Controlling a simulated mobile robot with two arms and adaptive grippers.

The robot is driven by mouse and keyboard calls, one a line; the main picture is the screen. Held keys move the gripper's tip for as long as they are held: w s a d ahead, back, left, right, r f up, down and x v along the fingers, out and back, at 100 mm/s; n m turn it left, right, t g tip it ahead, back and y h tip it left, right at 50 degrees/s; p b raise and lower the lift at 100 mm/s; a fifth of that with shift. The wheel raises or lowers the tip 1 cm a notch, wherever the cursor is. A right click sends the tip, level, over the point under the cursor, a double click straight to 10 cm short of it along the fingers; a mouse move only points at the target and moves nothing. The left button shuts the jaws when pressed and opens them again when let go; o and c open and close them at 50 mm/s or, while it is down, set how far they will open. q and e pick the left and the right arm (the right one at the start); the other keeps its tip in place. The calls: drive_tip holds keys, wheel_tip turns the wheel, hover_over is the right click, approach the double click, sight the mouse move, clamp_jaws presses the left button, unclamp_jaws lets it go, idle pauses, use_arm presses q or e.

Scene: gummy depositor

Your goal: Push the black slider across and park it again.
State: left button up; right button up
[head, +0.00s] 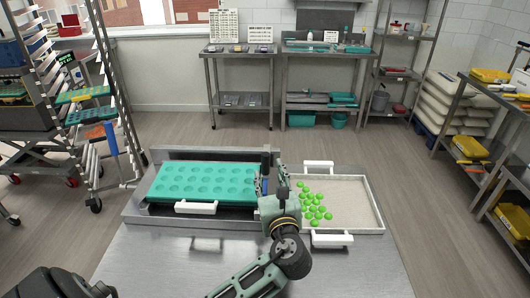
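The black slider (266,160) shows as a dark upright piece at the right end of the teal mould (205,180), beside the tray of green gummies. The mould has rows of round cavities and sits in a steel frame. My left gripper (271,182) is at the slider, with its fingers pointing away from me and partly covering the slider's lower part. The fingers are too small and overlapped to tell whether they grip it or only touch it. My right gripper is not in view.
A white-rimmed tray (360,205) to the right holds several green gummies (314,206) at its left side. White handles (195,208) stick out at the front. The steel table front (160,265) is bare. Racks and shelves stand farther back.

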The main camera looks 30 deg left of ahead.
sight(266, 166)
use_arm(q)
drive_tip(key=shift+s+d+f+m, duration=0.1)
drive_tip(key=shift+s+f+m, duration=0.1)
drive_tip(key=shift+m, duration=0.4)
drive_tip(key=shift+w, duration=0.1)
drive_tip(key=shift+w+a+b, duration=0.25)
drive_tip(key=shift+a+b, duration=0.1)
drive_tip(key=shift+b, duration=0.1)
drive_tip(key=b+x, duration=0.2)
drive_tip(key=x, duration=0.3)
drive_tip(key=shift+w+f+b, duration=0.1)
drive_tip(key=shift+f+b, duration=0.05)
drive_tip(key=shift+b, duration=0.15)
drive_tip(key=shift+w+a+r, duration=0.2)
drive_tip(key=shift+w+a, duration=0.25)
drive_tip(key=c, duration=0.9)
clamp_jaws()
